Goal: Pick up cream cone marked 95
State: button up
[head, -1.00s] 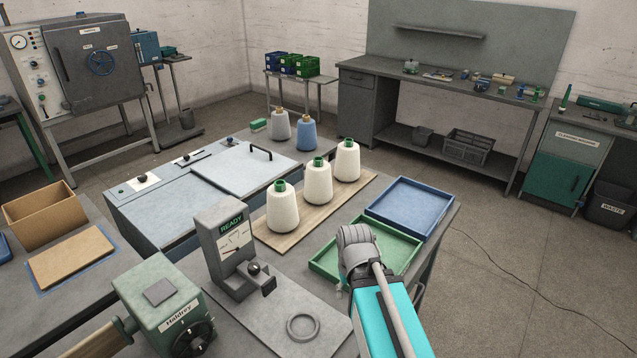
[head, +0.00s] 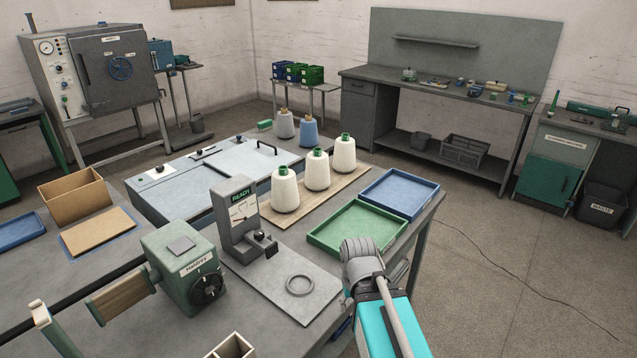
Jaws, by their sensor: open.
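Three cream cones stand upright in a row on a wooden board: a near one (head: 285,190), a middle one (head: 317,170) and a far one (head: 344,154). Each has a green tip. No number can be read on any of them, so I cannot tell which is marked 95. My arm shows at the lower middle as a grey joint and a teal link, to the right of and nearer than the cones. My gripper itself does not show. Nothing visible touches the cones.
A green tray (head: 357,230) and a blue tray (head: 400,193) lie right of the board (head: 335,190). A grey gauge stand marked READY (head: 235,215) and a green machine (head: 183,262) stand in front. Grey (head: 284,125) and blue (head: 309,131) cones stand behind. Floor at right is open, with a cable.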

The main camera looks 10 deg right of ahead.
aim_at(317, 170)
jog(key=k, duration=0.7)
jog(key=z, duration=0.35)
jog(key=i, duration=0.7)
jog(key=z, duration=0.85)
jog(key=i, duration=1.55)
jog(key=u, duration=0.45)
jog(key=i, duration=0.5)
jog(key=u, duration=0.55)
